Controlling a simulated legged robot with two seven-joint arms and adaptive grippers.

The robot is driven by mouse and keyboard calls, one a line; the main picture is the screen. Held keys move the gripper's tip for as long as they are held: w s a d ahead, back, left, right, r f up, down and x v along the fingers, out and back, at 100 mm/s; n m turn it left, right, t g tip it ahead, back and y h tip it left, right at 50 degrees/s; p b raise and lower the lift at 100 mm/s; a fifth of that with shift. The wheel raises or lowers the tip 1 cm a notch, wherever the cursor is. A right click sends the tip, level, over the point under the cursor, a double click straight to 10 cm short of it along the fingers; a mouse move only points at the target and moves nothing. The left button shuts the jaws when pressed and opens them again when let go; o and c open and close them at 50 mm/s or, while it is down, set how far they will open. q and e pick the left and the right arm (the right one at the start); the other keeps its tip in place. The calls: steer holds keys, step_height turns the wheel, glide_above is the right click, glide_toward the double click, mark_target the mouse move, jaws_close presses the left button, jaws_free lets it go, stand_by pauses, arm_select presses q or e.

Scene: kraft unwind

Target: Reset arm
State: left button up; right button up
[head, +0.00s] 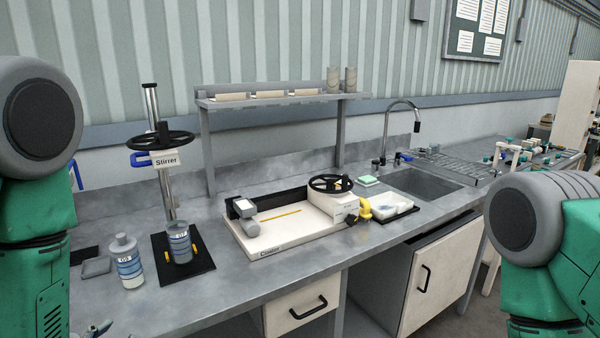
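My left arm (35,190) stands at the left edge, with a green link and a dark grey joint. My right arm (545,245) is at the lower right, also green with a grey joint. Both arms are bent close to the camera, and neither gripper can be made out. A small dark and teal piece (97,329) shows at the bottom edge near the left arm; I cannot tell what it is.
The grey bench holds a bottle (128,262), the stirrer (165,158) with a jar (179,243) on its black base, and a white coater (290,228) with a black handwheel. A sink (425,184) and a white tray (388,206) stand further right. A shelf (275,97) stands behind.

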arm_select(q)
steer(key=s+d+f+n+g+h+b, duration=0.1)
steer(key=s+f+g+b, duration=0.15)
steer(key=s+f, duration=0.45)
steer(key=s+d+f+n+g+b, duration=0.1)
steer(key=s+f+n+g, duration=0.2)
steer(key=f, duration=0.8)
steer(key=s+d+f+n+g+h+b, duration=0.1)
steer(key=s+d+f+g+b, duration=0.1)
steer(key=s+f+g, duration=0.5)
steer(key=s+f+b, duration=0.1)
steer(key=s+f, duration=0.2)
steer(key=s, duration=0.4)
steer(key=shift+s+n+h, duration=0.15)
steer(key=shift+n+h, duration=0.15)
steer(key=shift+d+f+g, duration=0.1)
steer(key=shift+g, duration=0.15)
